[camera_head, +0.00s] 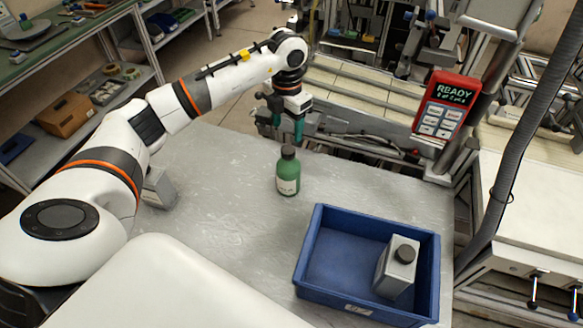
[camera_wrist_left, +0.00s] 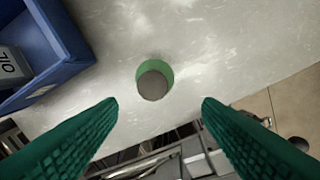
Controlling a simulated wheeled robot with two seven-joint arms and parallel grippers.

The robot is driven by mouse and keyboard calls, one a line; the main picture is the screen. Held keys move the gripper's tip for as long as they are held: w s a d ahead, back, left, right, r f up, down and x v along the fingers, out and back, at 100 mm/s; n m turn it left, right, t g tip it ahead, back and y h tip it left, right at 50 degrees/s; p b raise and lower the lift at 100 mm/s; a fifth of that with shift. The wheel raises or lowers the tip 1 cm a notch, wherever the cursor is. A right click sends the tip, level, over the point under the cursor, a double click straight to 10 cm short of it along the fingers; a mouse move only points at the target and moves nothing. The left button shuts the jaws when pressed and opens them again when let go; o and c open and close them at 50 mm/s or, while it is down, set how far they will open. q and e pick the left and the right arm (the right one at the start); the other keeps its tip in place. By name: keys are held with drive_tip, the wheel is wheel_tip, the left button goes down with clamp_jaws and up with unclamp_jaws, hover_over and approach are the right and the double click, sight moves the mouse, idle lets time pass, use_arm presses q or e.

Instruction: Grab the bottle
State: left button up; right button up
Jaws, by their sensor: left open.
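A green bottle (camera_head: 288,172) with a dark cap and a pale label stands upright on the grey table, left of the blue crate. In the left wrist view the bottle (camera_wrist_left: 155,78) shows from above, its round cap covering much of it. My left gripper (camera_head: 288,128) is above and behind the bottle, over the table's far edge. Its green fingers (camera_wrist_left: 160,103) are spread wide with nothing between them, and the bottle lies ahead of the gap, apart from both fingers. My right gripper is not in view.
A blue crate (camera_head: 313,250) stands at the table's front right, holding a grey can (camera_head: 397,268) with a black cap. A red control panel (camera_head: 446,104) is mounted at the back right.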

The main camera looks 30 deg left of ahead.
sight(288, 149)
use_arm(q)
drive_tip(key=shift+s+f+p, duration=0.2)
drive_tip(key=shift+f, duration=0.35)
drive_tip(key=shift+s+f+p, duration=0.15)
drive_tip(key=shift+s+f, duration=0.05)
drive_tip(key=shift+f, duration=0.65)
drive_tip(key=shift+w+d+f+p, duration=0.1)
drive_tip(key=shift+w+f+p, duration=0.05)
drive_tip(key=shift+f+p, duration=0.15)
drive_tip(key=f, duration=0.1)
drive_tip(key=f+p, duration=0.2)
drive_tip(key=f, duration=0.1)
drive_tip(key=shift+s+d+f, duration=0.1)
drive_tip(key=shift+s+d, duration=0.15)
drive_tip(key=shift+f, duration=0.3)
drive_tip(key=shift+w, duration=0.1)
clamp_jaws()
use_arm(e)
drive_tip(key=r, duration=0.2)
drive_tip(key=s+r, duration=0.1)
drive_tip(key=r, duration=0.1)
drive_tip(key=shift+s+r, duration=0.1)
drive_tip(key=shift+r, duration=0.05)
